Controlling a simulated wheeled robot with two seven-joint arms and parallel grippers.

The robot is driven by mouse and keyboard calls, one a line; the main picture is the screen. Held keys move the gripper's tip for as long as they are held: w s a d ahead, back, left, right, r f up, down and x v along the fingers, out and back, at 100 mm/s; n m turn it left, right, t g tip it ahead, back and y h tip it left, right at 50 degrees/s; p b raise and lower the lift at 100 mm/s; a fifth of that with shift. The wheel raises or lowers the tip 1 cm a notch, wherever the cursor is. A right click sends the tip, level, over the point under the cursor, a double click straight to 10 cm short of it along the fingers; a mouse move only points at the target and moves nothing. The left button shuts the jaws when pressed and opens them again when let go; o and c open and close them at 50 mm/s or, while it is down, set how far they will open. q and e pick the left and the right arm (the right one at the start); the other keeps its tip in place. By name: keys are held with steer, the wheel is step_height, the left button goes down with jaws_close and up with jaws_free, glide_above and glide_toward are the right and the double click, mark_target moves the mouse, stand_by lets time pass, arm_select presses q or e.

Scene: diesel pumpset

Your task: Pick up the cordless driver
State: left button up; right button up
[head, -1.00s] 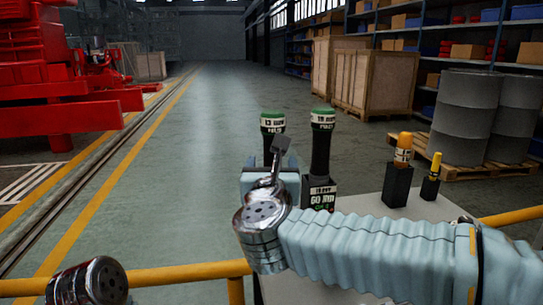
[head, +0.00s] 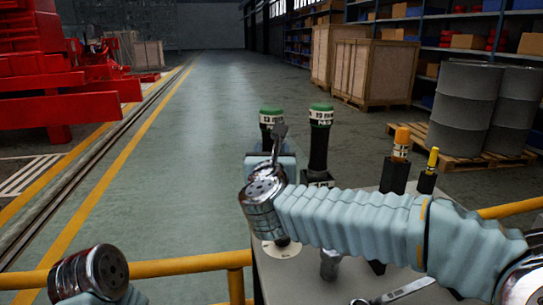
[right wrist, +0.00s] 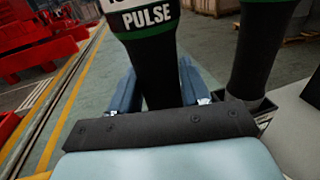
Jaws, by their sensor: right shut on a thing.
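A cordless driver (head: 271,114) with a green cap, a white label band and a black grip stands upright in the middle of the head view. My right gripper (head: 269,163) is shut around its black grip, below the label. In the right wrist view, the driver's black grip (right wrist: 159,78), under the word PULSE, is between the two blue fingers (right wrist: 160,95). The gripper and wrist hide its lower part in the head view. My left gripper is out of view; only part of my left arm shows at the lower left.
A similar green-capped driver (head: 319,140) stands close on the right in a black holder. Farther right are orange-topped (head: 400,143) and yellow-topped (head: 432,160) tools in black holders. A wrench (head: 405,291) lies on the grey table. A yellow rail (head: 190,264) runs along the front.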

jaws_close()
steer(key=shift+r, duration=0.1)
steer(key=shift+r, duration=0.1)
step_height(320, 180, up, 18)
steer(key=p, duration=0.2)
steer(key=shift+p, duration=0.3)
steer(key=shift+o, duration=1)
jaws_free()
jaws_close()
